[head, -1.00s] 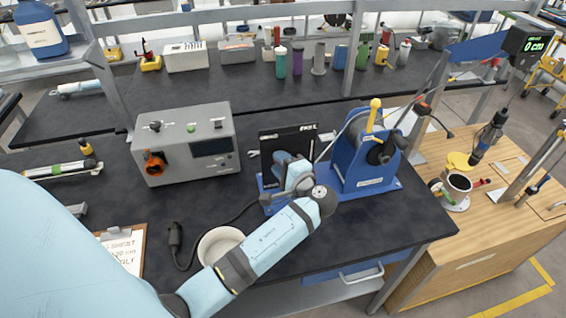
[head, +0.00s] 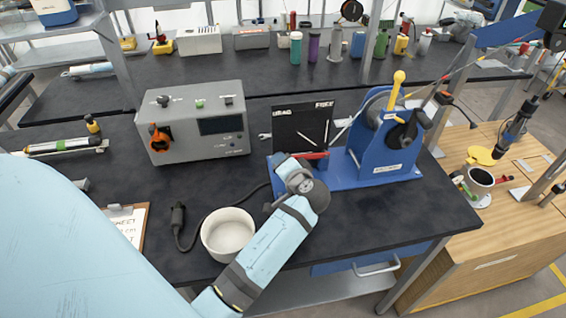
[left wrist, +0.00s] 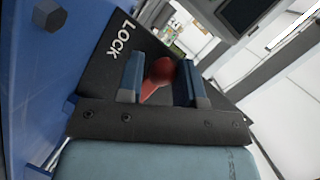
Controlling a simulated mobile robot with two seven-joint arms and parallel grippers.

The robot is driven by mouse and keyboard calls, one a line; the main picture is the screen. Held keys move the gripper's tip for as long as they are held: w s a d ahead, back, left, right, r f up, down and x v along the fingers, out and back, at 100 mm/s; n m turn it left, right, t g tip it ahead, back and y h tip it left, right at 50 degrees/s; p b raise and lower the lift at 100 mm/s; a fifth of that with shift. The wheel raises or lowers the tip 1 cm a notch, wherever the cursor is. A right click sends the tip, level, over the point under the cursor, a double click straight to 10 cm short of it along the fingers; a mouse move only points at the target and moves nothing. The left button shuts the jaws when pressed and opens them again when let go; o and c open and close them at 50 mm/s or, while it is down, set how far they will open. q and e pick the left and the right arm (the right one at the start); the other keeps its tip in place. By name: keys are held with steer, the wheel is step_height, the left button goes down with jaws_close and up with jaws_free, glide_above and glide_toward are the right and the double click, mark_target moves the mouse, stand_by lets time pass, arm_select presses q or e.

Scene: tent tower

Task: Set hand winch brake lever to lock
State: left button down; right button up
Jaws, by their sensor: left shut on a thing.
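The hand winch (head: 385,150) is blue with a yellow-knobbed handle (head: 398,85) and stands on a blue base on the dark bench. Left of it stands a black panel (head: 290,125) marked DRAG and FREE at its top; LOCK (left wrist: 120,38) reads in the left wrist view. The red brake lever (head: 312,155) shows at the panel's lower part. In the left wrist view its red knob (left wrist: 158,72) sits between the two blue fingers of my left gripper (left wrist: 160,80). My left gripper (head: 300,163) is shut on the lever, and its wrist hides the lower panel area.
A grey control box (head: 195,125) stands left of the winch. A white bowl (head: 228,234) and a black cable plug (head: 178,215) lie close to my left forearm. A clipboard (head: 125,225) is at the left. Bench space at the front right is clear.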

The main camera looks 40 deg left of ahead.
arm_select(q)
steer(key=shift+w, duration=0.1)
steer(key=shift+r, duration=0.1)
stand_by(0.3)
steer(key=c, duration=1)
jaws_free()
steer(key=shift+o, duration=0.4)
steer(key=shift+f, duration=0.2)
